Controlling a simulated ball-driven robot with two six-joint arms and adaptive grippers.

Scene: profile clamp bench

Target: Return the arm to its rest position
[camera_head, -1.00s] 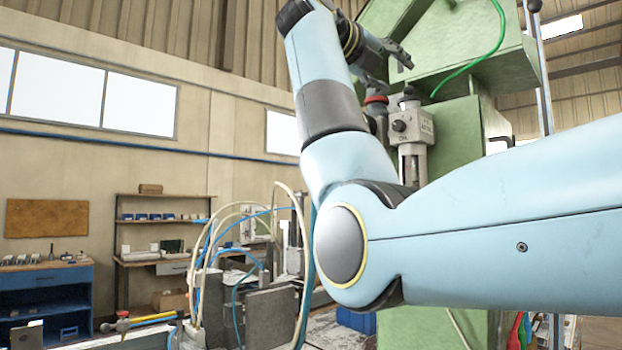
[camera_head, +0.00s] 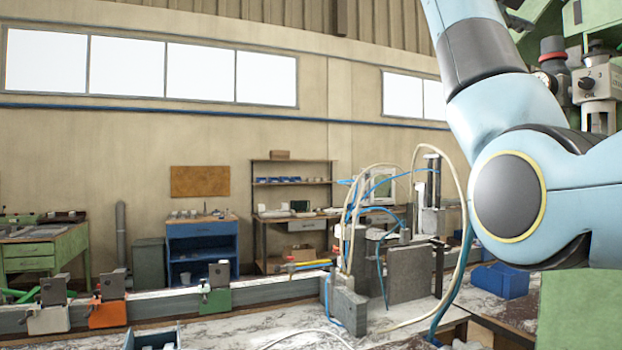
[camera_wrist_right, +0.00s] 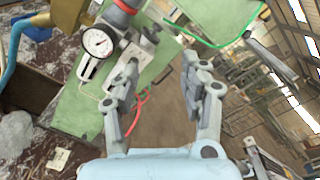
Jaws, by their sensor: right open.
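My right arm (camera_head: 508,197) fills the right side of the head view. It is bent at the elbow, with the forearm rising out of the top of the picture. In the right wrist view my right gripper (camera_wrist_right: 160,62) is open, with its two fingers apart and nothing between them. Behind the fingers show a dial gauge (camera_wrist_right: 98,43) and a green machine body (camera_wrist_right: 80,105). I cannot tell the exact gap to them. My left gripper is in neither view.
Behind the arm stands a green machine with a grey valve unit (camera_head: 596,85). A bench carries a long rail with an orange clamp (camera_head: 107,312) and a green clamp (camera_head: 215,300). Hoses loop up beside a grey block (camera_head: 410,272). A blue bin (camera_head: 500,281) sits below the elbow.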

